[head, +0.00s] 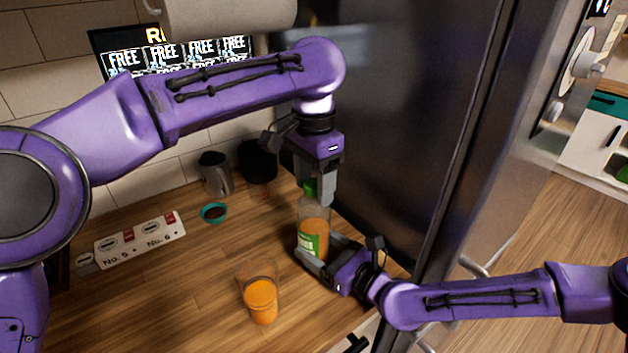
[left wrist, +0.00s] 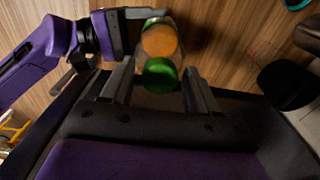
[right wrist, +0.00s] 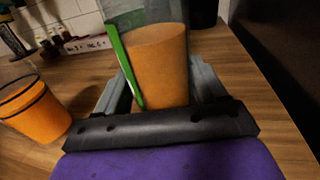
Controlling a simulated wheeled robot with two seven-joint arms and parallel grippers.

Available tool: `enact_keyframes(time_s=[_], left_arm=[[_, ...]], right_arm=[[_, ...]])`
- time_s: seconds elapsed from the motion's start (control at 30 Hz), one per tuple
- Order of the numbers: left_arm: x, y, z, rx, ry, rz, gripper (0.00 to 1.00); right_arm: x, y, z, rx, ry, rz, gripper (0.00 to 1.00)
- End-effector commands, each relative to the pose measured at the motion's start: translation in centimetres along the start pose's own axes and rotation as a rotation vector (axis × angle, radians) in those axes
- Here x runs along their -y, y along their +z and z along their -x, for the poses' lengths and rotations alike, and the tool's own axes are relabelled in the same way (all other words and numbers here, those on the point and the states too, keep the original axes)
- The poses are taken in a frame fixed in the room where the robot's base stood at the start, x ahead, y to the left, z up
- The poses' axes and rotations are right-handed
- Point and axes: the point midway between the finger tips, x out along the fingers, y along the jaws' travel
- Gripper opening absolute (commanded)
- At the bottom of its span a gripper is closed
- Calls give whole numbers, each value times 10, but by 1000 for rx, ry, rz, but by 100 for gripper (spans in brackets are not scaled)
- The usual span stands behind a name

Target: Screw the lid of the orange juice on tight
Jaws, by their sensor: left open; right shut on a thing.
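The orange juice bottle (head: 314,232) stands on the wooden counter, clear with orange juice and a green label; it fills the middle of the right wrist view (right wrist: 158,62). Its green lid (head: 309,189) is on top of the bottle, and in the left wrist view the lid (left wrist: 160,75) lies between the fingers. My left gripper (head: 318,193) points down over the lid with its fingers open on either side. My right gripper (head: 320,258) is shut on the lower part of the bottle from the right.
A glass of orange juice (head: 261,300) stands on the counter in front of the bottle. A power strip (head: 140,240), a teal bowl (head: 214,212), a metal pitcher (head: 215,173) and a dark container (head: 257,160) are farther left and back. The dark fridge (head: 400,110) stands close on the right.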

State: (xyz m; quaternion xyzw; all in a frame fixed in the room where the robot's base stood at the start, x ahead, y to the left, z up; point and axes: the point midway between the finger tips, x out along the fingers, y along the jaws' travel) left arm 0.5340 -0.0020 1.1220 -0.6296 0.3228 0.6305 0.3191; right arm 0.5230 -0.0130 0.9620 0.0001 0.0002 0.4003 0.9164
Motion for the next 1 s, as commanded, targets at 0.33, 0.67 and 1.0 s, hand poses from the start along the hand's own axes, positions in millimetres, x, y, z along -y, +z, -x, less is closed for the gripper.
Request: enact_keyframes(time_s=[0.33,0.67,1.0], left_arm=[[0,0,0,0,-1,-20,4],[0,0,0,0,0,-79,70],[0,0,5,0,-1,-78,70]], right_arm=[[0,1,0,1,0,1,0],[0,1,0,1,0,1,0],[0,1,0,1,0,0,0]])
